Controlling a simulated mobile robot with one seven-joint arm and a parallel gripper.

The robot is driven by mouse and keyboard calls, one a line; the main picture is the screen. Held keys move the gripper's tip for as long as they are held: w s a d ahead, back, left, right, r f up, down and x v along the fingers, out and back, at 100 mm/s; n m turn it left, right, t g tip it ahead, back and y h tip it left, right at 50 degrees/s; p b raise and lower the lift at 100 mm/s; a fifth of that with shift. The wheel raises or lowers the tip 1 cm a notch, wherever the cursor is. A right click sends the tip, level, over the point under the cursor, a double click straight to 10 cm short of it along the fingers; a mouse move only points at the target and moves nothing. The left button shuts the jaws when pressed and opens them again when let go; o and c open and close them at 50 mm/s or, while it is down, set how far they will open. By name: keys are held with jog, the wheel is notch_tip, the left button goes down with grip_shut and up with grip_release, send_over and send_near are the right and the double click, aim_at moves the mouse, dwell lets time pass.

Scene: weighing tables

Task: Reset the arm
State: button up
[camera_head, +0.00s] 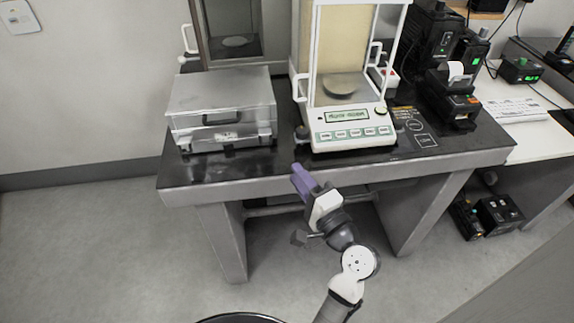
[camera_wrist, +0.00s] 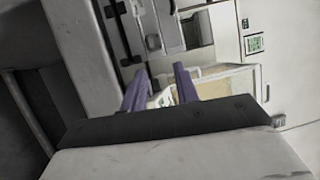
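My gripper (camera_head: 303,181) is in front of the weighing table's front edge in the head view, at the end of my bent arm. Its purple fingers point up and away from me towards the table. In the wrist view, my gripper (camera_wrist: 160,84) shows two purple fingers standing apart with nothing held between them. The head view shows the fingers almost as one, so their gap is clear only in the wrist view.
The dark-topped table (camera_head: 215,168) carries a metal case (camera_head: 222,105) at left and a white balance (camera_head: 350,134) with a glass chamber. A black printer (camera_head: 452,103) stands at right. A white side table (camera_head: 540,128) adjoins. Grey floor (camera_head: 110,240) at left is clear.

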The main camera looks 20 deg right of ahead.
jog(key=shift+s+d, duration=0.15)
jog(key=shift+s, duration=0.85)
